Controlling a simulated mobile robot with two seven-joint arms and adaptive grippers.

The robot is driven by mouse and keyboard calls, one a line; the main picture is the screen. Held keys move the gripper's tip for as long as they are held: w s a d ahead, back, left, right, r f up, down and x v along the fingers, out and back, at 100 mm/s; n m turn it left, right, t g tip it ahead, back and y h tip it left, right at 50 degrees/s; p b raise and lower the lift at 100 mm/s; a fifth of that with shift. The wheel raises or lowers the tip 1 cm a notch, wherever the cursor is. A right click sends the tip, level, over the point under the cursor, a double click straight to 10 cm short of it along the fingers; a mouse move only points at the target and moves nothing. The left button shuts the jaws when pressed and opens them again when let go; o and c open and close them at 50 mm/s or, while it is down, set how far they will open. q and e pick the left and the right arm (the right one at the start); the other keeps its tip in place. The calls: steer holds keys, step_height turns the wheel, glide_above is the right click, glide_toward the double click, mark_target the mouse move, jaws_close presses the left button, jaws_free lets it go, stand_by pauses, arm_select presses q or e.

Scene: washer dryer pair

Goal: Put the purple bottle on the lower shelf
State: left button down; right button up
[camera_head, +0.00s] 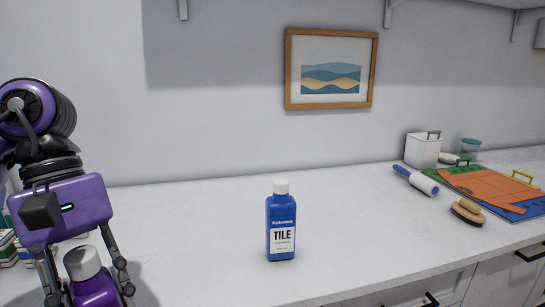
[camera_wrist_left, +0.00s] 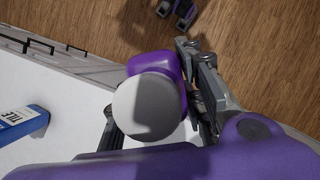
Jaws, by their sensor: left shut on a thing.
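The purple bottle (camera_head: 95,290) with a grey cap is upright at the lower left of the head view, partly cut off by the bottom edge. My left gripper (camera_head: 92,292) is shut on it, with one finger on each side. In the left wrist view the bottle (camera_wrist_left: 145,64) shows cap-first between the fingers of the left gripper (camera_wrist_left: 155,125). The gap between its base and the counter cannot be seen. A wall shelf on brackets (camera_head: 388,13) is cut off at the top edge; which shelf it is cannot be told.
A blue tile-cleaner bottle (camera_head: 281,225) stands on the white counter (camera_head: 190,230), right of my gripper. A lint roller (camera_head: 416,180), brush (camera_head: 467,211), white bin (camera_head: 423,150) and colored mat (camera_head: 485,187) lie farther right. A framed picture (camera_head: 331,69) hangs above. Boxes (camera_head: 8,248) are at far left.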

arm_select(q)
steer(key=shift+w+d+f+m+g+y, duration=0.35)
steer(key=shift+w+d+f+m+y, duration=0.55)
steer(key=shift+f+m, duration=1.45)
steer(key=shift+w+d+f+m+g+y, duration=0.3)
steer(key=shift+d+f+m+y, duration=0.6)
steer(key=shift+f+m, duration=1.4)
arm_select(e)
steer(key=w+r+p, duration=0.2)
steer(key=r+p, duration=0.6)
steer(key=w+r+t+p, duration=0.1)
steer(key=w+r+p, duration=0.2)
steer(key=r+p, duration=0.4)
steer(key=shift+r+t+p, duration=0.3)
steer(key=shift+r+p, duration=0.1)
steer(key=shift+p, duration=0.2)
steer(key=shift+s+f, duration=0.15)
steer(key=shift+s, duration=0.25)
steer(key=shift+c, duration=1.1)
arm_select(q)
step_height(320, 180, up, 8)
steer(key=s+d, duration=0.1)
steer(key=shift+s+d+f, duration=0.15)
steer(key=shift+s+d, duration=0.05)
steer(key=shift+d, duration=0.2)
